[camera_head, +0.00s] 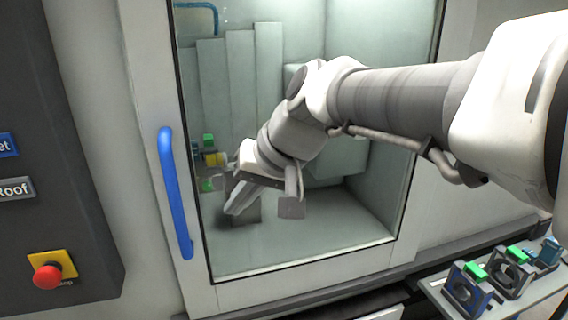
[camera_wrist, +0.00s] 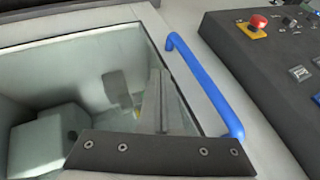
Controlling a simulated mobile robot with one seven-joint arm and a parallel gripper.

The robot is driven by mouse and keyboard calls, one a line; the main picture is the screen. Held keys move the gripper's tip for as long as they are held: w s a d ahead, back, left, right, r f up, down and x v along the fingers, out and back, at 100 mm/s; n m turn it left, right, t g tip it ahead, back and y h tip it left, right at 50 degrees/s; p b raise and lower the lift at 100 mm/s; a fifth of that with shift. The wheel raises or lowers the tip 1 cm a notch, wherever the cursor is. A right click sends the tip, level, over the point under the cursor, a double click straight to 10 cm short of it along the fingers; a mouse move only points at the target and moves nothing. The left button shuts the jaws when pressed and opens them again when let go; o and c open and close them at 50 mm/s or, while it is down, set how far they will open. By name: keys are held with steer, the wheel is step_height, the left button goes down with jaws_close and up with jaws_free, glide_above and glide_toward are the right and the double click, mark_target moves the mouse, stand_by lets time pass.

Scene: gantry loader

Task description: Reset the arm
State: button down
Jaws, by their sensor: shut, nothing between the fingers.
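My arm reaches in from the right in the head view, in front of the machine's window (camera_head: 350,225). My gripper (camera_head: 232,208) points down and to the left in front of the glass, to the right of the blue door handle (camera_head: 175,195) and apart from it. Its fingers are shut, with nothing held. In the wrist view, a dark plate with screws crosses the bottom, and the blue handle (camera_wrist: 205,85) runs down the right side of the window.
A control panel (camera_head: 60,150) with a red stop button (camera_head: 47,275) stands at the left; the button also shows in the wrist view (camera_wrist: 258,21). At the lower right, a tray (camera_head: 440,293) bears dark parts with green tops (camera_head: 475,270).

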steer(key=s+d+f+m+h, duration=0.1)
steer(key=s+d+f+h, duration=0.1)
steer(key=s+d, duration=0.2)
steer(key=s+d+f+m+t+h+p, duration=0.1)
steer(key=s+d, duration=0.3)
steer(key=d, duration=0.7)
steer(key=s+d+f+h+p, duration=0.1)
steer(key=s+d+f+h, duration=0.2)
steer(key=d, duration=0.5)
steer(key=shift+s+f+m+t, duration=0.2)
steer(key=shift+s+m+t, duration=0.2)
steer(key=shift+s, duration=0.4)
steer(key=shift+a, duration=0.25)
